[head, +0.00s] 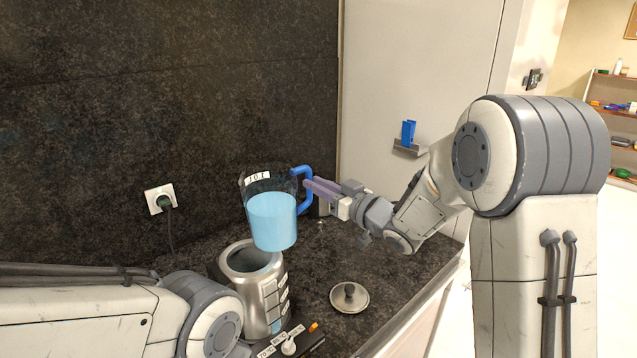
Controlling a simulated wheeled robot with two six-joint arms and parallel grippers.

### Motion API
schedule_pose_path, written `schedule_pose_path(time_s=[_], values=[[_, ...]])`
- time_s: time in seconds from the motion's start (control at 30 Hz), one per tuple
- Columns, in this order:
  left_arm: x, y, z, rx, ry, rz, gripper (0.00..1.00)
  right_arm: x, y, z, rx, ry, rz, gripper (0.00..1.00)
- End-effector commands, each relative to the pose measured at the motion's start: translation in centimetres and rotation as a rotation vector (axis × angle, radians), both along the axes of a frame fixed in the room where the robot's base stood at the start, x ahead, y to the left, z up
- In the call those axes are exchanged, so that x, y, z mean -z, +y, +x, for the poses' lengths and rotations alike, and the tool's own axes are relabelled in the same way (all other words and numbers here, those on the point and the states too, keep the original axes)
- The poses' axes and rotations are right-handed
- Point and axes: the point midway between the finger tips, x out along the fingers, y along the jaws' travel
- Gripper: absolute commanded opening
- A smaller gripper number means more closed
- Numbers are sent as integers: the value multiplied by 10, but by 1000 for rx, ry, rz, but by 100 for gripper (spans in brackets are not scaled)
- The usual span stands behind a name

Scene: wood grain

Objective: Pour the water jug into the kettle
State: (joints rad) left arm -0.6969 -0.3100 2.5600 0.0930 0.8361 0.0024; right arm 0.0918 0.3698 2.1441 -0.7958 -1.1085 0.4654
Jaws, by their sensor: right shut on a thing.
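The water jug (272,220) is clear with a blue handle and holds light blue water. My right gripper (308,192) is shut on the jug's handle and holds it in the air, close to upright, above and slightly right of the kettle's mouth. The kettle (247,285) is a silver metal vessel standing open on the dark counter. Its round lid (349,297) with a knob lies on the counter to the right. My left arm comes in at the lower left in front of the kettle; its gripper is out of view.
A wall socket (159,198) with a plug and cord is behind the kettle at left. Small labels and a white knob (288,347) are at the counter's front. A blue clip (408,132) is on the pale panel. The counter right of the lid (400,285) is clear.

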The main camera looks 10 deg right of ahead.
Motion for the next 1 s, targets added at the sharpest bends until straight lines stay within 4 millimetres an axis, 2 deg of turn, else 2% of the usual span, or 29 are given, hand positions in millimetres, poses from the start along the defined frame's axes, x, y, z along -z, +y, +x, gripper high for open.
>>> schedule_pose_path(time_s=[0.6, 1.0], values=[[-32, 0, 0, 0, 0, 0, 50, -44, 0, 0, 0, -8, 3, 0], [-31, 0, 0, 0, 0, 0, 50, -44, 0, 0, 0, -8, 3, 0]])
